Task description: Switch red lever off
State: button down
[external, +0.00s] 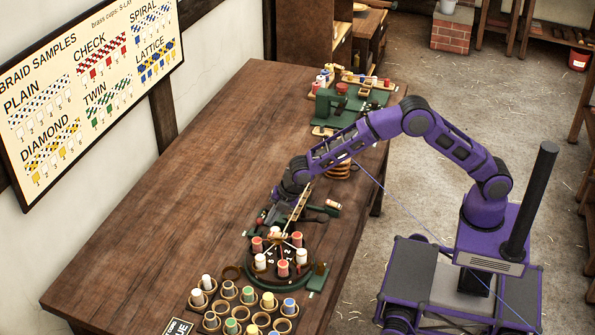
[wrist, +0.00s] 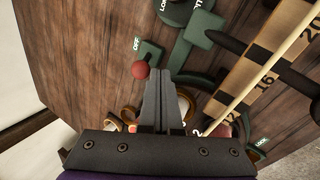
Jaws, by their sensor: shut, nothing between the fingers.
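The red lever shows as a round red knob (wrist: 140,70) in the wrist view, beside a green plate (wrist: 150,52) lettered OFF. The knob is just left of my fingertips, and I cannot tell whether they touch. Its stem is mostly hidden. In the external view the small red knob (external: 261,221) is at the near part of the bench, left of my gripper (external: 277,201). My gripper (wrist: 159,72) is shut and empty, its fingers pressed together in the wrist view.
A round braiding stand (external: 282,262) with red and white bobbins is close by on the wooden bench (external: 170,190). A numbered measuring strip (wrist: 265,65) and a dark handle (wrist: 228,42) are right of my fingers. The bench's left side is clear.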

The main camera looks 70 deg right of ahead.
jog(key=shift+w+r, duration=0.1)
jog(key=shift+w, duration=0.05)
jog(key=shift+w+r+p, duration=0.35)
jog(key=shift+w+p, duration=0.1)
jog(key=shift+w, duration=0.15)
jog(key=shift+w+r+p, duration=0.35)
jog(key=shift+w+p, duration=0.05)
jog(key=shift+w, duration=0.2)
jog(key=shift+w+r+p, duration=0.15)
jog(key=shift+w+p, duration=0.25)
jog(key=shift+w, duration=0.45)
jog(key=shift+w+p, duration=0.3)
jog(key=shift+w, duration=0.5)
jog(key=shift+d, duration=0.1)
notch_tip(320, 180, up, 10)
jog(key=w+p, duration=0.2)
jog(key=shift+w+d, duration=0.25)
jog(key=shift+d, duration=0.05)
